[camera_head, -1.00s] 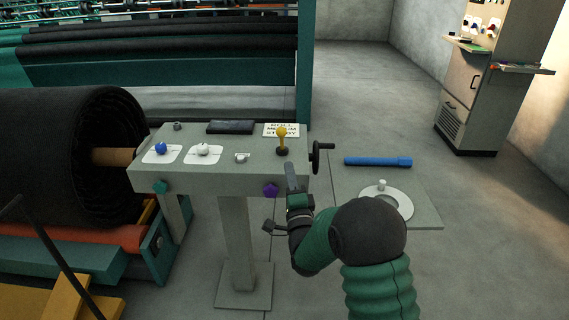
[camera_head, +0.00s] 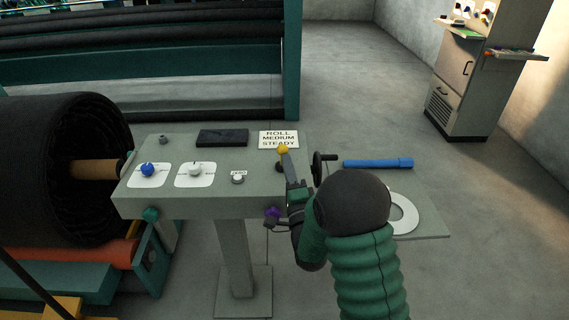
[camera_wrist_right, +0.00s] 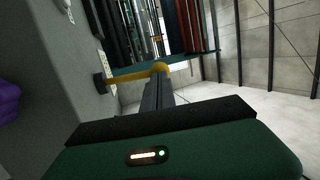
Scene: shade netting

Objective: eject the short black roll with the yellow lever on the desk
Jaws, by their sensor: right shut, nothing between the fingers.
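The yellow lever (camera_head: 283,149) stands at the right end of the grey desk (camera_head: 255,190), its lower part partly hidden by my gripper. My right gripper (camera_head: 286,160) is shut and empty, its fingertips right by the lever's knob. In the right wrist view the lever (camera_wrist_right: 126,81) reaches out from a black base on the desk, and its knob shows at the tips of my shut fingers (camera_wrist_right: 158,90); I cannot tell if they touch. The black roll (camera_head: 45,150) lies on its cradle left of the desk, a brown core sticking out. My left gripper is not in view.
The desk carries a blue knob (camera_head: 148,170), a white knob (camera_head: 195,170), a small white button (camera_head: 238,179), a black pad (camera_head: 222,137) and a "ROLL MEDIUM STEADY" card (camera_head: 279,139). A black crank (camera_head: 322,160) juts out right, before a side shelf with a blue cylinder (camera_head: 378,163).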

